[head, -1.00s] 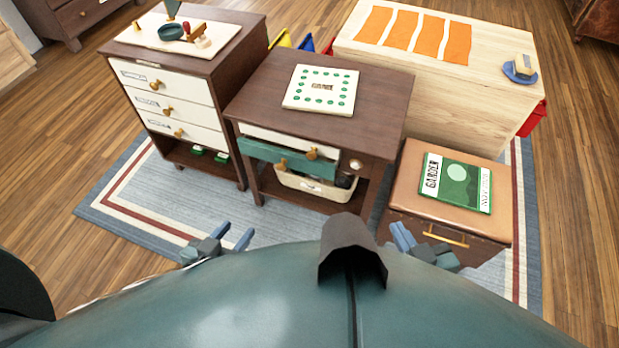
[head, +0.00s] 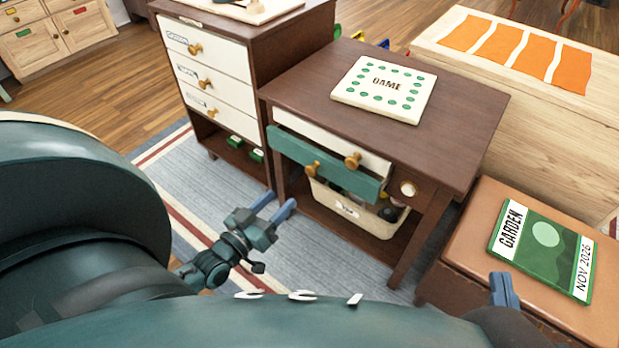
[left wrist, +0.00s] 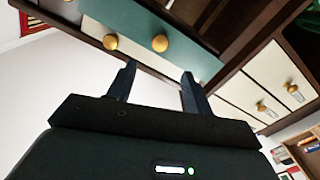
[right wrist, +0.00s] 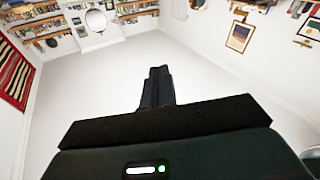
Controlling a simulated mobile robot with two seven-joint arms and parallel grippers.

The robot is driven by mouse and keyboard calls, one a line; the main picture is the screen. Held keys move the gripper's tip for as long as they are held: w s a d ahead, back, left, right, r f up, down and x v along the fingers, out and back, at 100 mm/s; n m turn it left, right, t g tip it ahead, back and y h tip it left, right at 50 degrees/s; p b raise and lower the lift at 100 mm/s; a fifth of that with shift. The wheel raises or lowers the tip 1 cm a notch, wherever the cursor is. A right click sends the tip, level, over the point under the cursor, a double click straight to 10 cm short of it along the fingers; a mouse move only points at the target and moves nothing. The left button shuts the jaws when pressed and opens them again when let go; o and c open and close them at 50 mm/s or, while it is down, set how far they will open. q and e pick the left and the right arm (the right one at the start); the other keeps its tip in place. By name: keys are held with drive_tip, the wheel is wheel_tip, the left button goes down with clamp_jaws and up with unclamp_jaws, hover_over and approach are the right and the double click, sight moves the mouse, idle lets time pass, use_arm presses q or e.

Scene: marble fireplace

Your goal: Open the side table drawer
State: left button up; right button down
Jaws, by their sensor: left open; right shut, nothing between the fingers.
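The dark wood side table (head: 455,108) stands in the middle of the head view. Below its top is a white drawer front (head: 340,145) with a round gold knob (head: 353,160). A teal front (head: 365,187) sits just under it, standing out from the table, with another gold knob (head: 312,170). My left gripper (head: 279,207) is open and empty, in front of and to the left of these fronts. In the left wrist view, both knobs and the teal front (left wrist: 205,65) show beyond its fingers. My right gripper (head: 503,290) is shut and empty beside the leather stool, partly hidden.
A cream bin (head: 340,205) with items sits on the table's lower shelf. A white-drawer cabinet (head: 220,50) stands close on the left. A leather stool (head: 458,220) with a green garden magazine (head: 545,250) is on the right. A game board (head: 385,90) lies on the table top.

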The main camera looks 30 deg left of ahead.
sight(309, 172)
use_arm(q)
drive_tip(key=w+b, duration=0.1)
drive_tip(key=w, duration=0.2)
drive_tip(key=w+b, duration=0.1)
drive_tip(key=w, duration=0.3)
drive_tip(key=w+d+b, duration=0.1)
drive_tip(key=w, duration=0.2)
drive_tip(key=shift+w, duration=0.35)
drive_tip(key=shift+c, duration=0.5)
clamp_jaws()
